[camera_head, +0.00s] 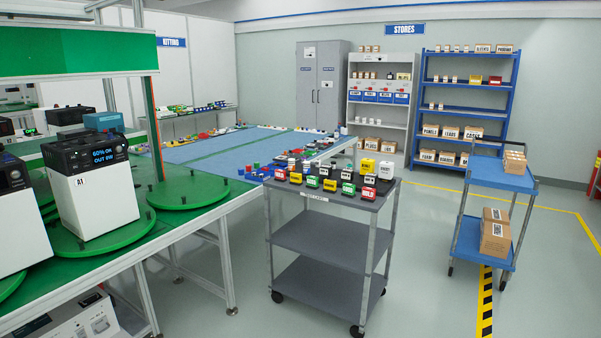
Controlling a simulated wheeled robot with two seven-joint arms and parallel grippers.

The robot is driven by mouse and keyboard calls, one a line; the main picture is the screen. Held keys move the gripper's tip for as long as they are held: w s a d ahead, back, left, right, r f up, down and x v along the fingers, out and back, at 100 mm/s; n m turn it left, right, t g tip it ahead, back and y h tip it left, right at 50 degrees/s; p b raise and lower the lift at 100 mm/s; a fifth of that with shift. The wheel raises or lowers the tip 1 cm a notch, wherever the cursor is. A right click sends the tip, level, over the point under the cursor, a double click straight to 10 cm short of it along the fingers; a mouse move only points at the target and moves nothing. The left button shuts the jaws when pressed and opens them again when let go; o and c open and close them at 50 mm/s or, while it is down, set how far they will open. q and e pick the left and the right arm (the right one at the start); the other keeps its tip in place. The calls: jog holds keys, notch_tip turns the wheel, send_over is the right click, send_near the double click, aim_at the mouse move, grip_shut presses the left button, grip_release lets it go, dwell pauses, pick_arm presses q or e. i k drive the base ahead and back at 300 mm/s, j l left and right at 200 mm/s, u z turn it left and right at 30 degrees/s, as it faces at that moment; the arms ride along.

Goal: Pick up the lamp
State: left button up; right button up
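I cannot make out a lamp for certain in the head view. A grey cart (318,237) in the middle carries several small labelled blocks, among them a red one (368,193), a white one (386,171) and a yellow one (367,168). Their labels are mostly too small to read. Several tiny coloured items lie on the blue-topped table (215,150) behind it, too small to identify. Neither of my grippers is in view.
A white instrument marked A1 (98,208) stands on a green turntable (110,237) at left; an empty-looking turntable (180,193) is beside it. A blue cart (490,178) with boxes stands at right. Floor is clear between the carts. Shelves (467,82) line the back.

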aim_at(306, 164)
jog(key=i+l+u, duration=0.1)
jog(key=i+u, duration=0.15)
jog(key=u, duration=0.15)
jog(key=i+l+u, duration=0.15)
jog(key=u, duration=0.2)
jog(key=i, duration=0.1)
